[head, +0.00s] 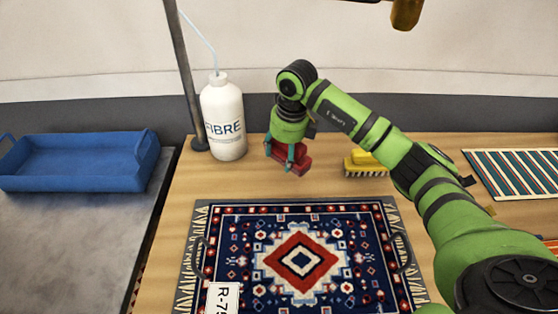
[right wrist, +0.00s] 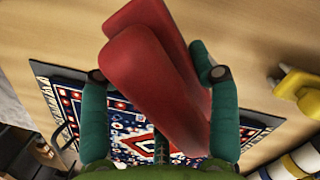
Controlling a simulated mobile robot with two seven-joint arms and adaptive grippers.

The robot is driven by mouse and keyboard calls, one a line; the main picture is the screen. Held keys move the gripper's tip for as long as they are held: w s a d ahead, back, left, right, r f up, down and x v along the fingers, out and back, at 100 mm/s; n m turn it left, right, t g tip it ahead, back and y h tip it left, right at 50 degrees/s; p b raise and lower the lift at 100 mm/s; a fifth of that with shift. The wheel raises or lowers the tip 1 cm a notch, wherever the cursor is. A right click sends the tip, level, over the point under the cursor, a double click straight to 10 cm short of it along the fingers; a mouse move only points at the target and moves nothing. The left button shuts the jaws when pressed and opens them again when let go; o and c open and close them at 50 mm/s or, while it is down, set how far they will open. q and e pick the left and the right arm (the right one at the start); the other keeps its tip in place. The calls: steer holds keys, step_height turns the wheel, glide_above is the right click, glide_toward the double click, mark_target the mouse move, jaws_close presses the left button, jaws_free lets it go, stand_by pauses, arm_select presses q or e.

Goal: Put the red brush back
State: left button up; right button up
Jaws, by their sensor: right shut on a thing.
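The red brush (head: 292,154) is held by my right gripper (head: 287,160) above the wooden table, behind the far edge of the patterned rug. In the right wrist view the brush (right wrist: 155,75) fills the space between the green fingers of the right gripper (right wrist: 157,78), which are shut on it. Its bristles are mostly hidden from the head camera. A yellow brush (head: 366,163) with pale bristles stands on the table to the right of the red one; its yellow handle also shows in the right wrist view (right wrist: 300,92). My left gripper is not in view.
A white FIBRE bottle (head: 223,118) stands close to the left of the gripper, beside a dark post (head: 183,75). A blue tray (head: 75,165) is on a grey bench at left. The rug (head: 300,245) carries an R-75 tag (head: 223,298). A striped mat (head: 515,173) lies at right.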

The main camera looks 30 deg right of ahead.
mark_target(280, 162)
steer(key=shift+w+a+f, duration=0.35)
steer(key=shift+w+a, duration=0.05)
steer(key=shift+f, duration=0.35)
step_height(280, 162, down, 3)
steer(key=shift+f+p, duration=0.15)
steer(key=shift+p, duration=0.5)
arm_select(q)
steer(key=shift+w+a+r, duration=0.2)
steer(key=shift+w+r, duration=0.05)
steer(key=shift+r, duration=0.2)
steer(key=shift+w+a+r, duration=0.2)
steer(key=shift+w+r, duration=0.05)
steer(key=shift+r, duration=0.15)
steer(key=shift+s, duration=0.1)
arm_select(e)
steer(key=shift+f, duration=0.15)
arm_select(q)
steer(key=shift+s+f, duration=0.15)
arm_select(e)
steer(key=o, duration=1.2)
